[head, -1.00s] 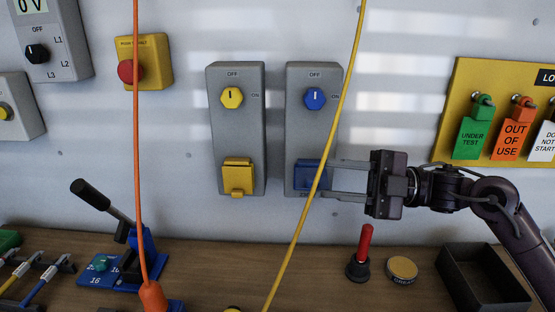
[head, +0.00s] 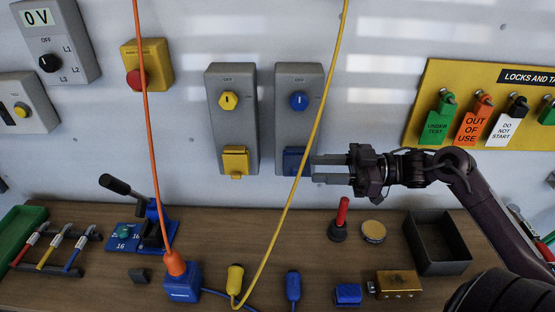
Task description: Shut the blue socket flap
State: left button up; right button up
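The blue socket flap (head: 293,160) is on the lower part of the right grey switch box (head: 293,127), below a blue rotary knob (head: 298,101). The yellow cable passes close to its right side, and I cannot tell how far the flap stands open. My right gripper (head: 314,168) comes in from the right, with its two grey fingers pointing left, one above the other. A gap shows between them and they hold nothing. The fingertips are just right of the flap; contact cannot be made out. My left gripper is not in view.
The left box (head: 230,127) has a yellow flap (head: 235,161). An orange cable (head: 151,130) and the yellow cable (head: 318,115) hang in front of the panel. On the bench (head: 210,230) are a red-handled tool (head: 341,215), a black tray (head: 410,232), a brass padlock (head: 396,284) and plugs.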

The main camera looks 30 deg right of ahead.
aim_at(292, 168)
jog(key=p+x, duration=0.2)
jog(key=x, duration=0.4)
jog(key=shift+w+a+r, duration=0.1)
jog(key=shift+r, duration=0.1)
jog(key=shift+w+a+f, duration=0.15)
jog(key=shift+w+a, duration=0.15)
jog(key=shift+a, duration=0.2)
grip_shut()
